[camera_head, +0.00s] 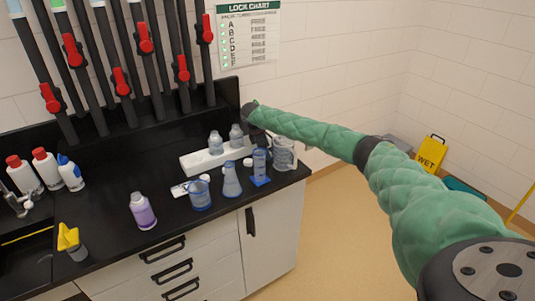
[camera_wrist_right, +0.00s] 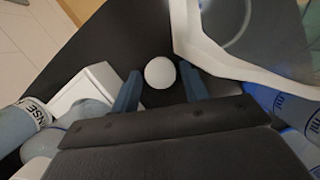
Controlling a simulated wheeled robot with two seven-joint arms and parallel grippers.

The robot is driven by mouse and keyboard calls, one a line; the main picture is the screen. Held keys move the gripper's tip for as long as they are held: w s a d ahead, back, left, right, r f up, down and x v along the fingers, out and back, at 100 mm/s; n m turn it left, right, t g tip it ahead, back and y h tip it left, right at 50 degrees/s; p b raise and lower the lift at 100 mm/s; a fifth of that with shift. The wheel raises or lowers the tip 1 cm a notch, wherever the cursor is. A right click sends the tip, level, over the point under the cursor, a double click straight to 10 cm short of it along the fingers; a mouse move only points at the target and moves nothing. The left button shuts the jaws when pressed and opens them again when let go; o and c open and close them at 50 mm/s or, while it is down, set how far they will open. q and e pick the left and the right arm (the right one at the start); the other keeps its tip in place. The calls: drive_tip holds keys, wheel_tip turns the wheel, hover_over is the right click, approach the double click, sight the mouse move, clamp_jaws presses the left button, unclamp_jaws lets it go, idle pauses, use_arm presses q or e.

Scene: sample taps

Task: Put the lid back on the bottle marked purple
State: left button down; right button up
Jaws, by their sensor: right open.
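A round white lid-like disc (camera_wrist_right: 160,72) lies on the dark counter between my right gripper's two fingers in the right wrist view, and neither finger visibly touches it. My right gripper (camera_head: 257,135) is open and empty, low over the far right end of the counter in the head view. A bottle with a purple lower body (camera_head: 143,212) stands upright near the counter's front edge. Two clear bottles (camera_head: 215,142) stand on a white rack (camera_head: 203,161). No marking is readable on them. My left gripper is not in view.
Close around the right gripper are a clear jug (camera_head: 285,152), a blue-based cylinder (camera_head: 260,166), a flask (camera_head: 231,180) and a blue beaker (camera_head: 200,195). A small white cap-like piece (camera_head: 248,162) is near the cylinder. Squeeze bottles (camera_head: 45,168) stand left.

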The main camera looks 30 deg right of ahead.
idle(0.3)
drive_tip(key=c, duration=0.7)
drive_tip(key=shift+c, duration=0.2)
